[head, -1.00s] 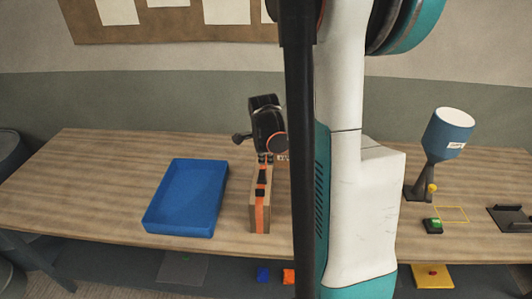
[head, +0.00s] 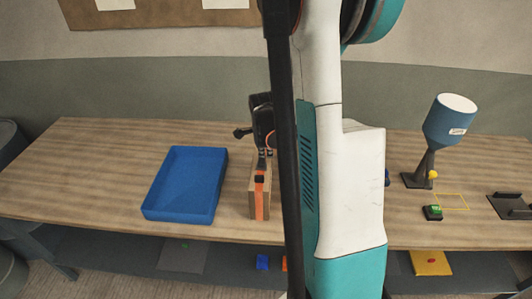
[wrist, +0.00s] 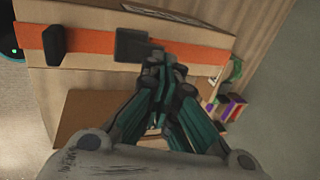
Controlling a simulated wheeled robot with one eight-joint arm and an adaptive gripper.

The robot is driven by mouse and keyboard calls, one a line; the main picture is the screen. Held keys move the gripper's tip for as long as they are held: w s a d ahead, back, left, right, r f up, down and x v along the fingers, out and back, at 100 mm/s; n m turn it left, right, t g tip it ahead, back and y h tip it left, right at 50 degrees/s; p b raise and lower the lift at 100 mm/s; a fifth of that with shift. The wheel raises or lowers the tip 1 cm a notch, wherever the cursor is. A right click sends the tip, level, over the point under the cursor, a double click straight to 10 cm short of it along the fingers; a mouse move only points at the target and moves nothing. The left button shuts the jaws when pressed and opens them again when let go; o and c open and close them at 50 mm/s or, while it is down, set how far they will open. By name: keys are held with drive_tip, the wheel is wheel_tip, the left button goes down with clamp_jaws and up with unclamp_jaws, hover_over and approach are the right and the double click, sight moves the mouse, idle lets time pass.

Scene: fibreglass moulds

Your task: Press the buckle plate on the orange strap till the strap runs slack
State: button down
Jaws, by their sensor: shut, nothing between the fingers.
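A cardboard box (head: 252,203) stands on the bench with an orange strap (head: 260,206) around it. A dark buckle piece (head: 259,180) sits on the strap. In the wrist view the strap (wrist: 90,42) lies flat along the box (wrist: 110,78). One dark block (wrist: 54,45) is on it at left and a dark buckle plate (wrist: 131,45) nearer the middle. My gripper (wrist: 162,62) is shut and empty, its tips right by the plate; I cannot tell whether they touch it. In the head view my gripper (head: 264,163) is at the box's top, partly behind my arm.
An empty blue tray (head: 178,211) lies left of the box. At right stand a blue funnel-shaped cup on a stand (head: 450,120), a small black block with a green top (head: 433,212) and a dark holder (head: 512,206). A shelf runs below the bench.

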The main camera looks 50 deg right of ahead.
drive_tip(key=shift+w+d+f+b, duration=0.2)
drive_tip(key=shift+f+b, duration=0.2)
drive_tip(key=shift+f, duration=0.15)
drive_tip(key=shift+r, duration=0.2)
drive_tip(key=shift+a, duration=0.1)
drive_tip(key=shift+s+a+r+p, duration=0.35)
drive_tip(key=shift+s+a+r, duration=0.05)
drive_tip(key=shift+s+a, duration=0.1)
drive_tip(key=shift+r, duration=0.1)
